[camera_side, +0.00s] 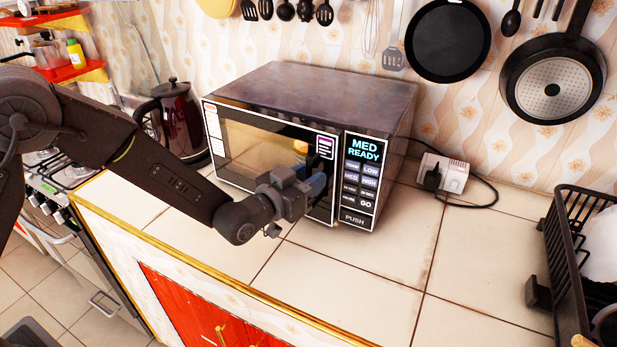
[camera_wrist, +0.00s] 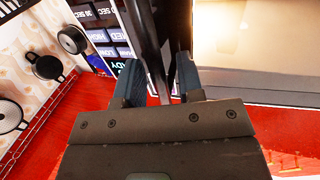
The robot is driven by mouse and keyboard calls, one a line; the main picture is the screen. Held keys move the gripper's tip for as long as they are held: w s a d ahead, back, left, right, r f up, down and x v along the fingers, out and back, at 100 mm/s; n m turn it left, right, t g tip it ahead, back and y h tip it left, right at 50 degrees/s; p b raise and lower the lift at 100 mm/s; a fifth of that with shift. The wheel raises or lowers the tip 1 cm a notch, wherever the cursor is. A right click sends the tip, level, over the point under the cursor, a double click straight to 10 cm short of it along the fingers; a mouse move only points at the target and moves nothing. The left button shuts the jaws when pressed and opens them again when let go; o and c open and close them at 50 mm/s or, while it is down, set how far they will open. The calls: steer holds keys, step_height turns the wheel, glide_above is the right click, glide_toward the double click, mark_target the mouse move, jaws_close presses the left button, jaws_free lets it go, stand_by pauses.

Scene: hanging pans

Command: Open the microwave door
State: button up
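The microwave (camera_side: 310,130) stands on the tiled counter, with its dark glass door (camera_side: 250,150) facing front. The door looks closed in the side view. The control panel (camera_side: 362,180) is right of the door and reads "MED READY". My gripper (camera_side: 316,186) is at the door's right side, close to the panel. In the wrist view, my gripper (camera_wrist: 158,80) has its two blue fingers apart, one on each side of a dark upright bar, the door handle (camera_wrist: 150,40). A gap seems to show between fingers and handle.
A dark kettle (camera_side: 180,118) stands left of the microwave. A socket with a plug (camera_side: 444,174) and cable is to its right. A black dish rack (camera_side: 570,250) is at the far right. Pans hang on the wall (camera_side: 553,85). The counter in front is clear.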

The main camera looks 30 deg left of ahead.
jaws_close()
stand_by(0.3)
steer(key=s+a+m+g+h, duration=1)
steer(key=s+a, duration=0.9)
steer(key=s, duration=0.4)
steer(key=shift+s+a+h, duration=0.2)
steer(key=shift+a+h, duration=0.05)
steer(key=shift+h, duration=0.45)
steer(key=shift+o, duration=0.5)
jaws_free()
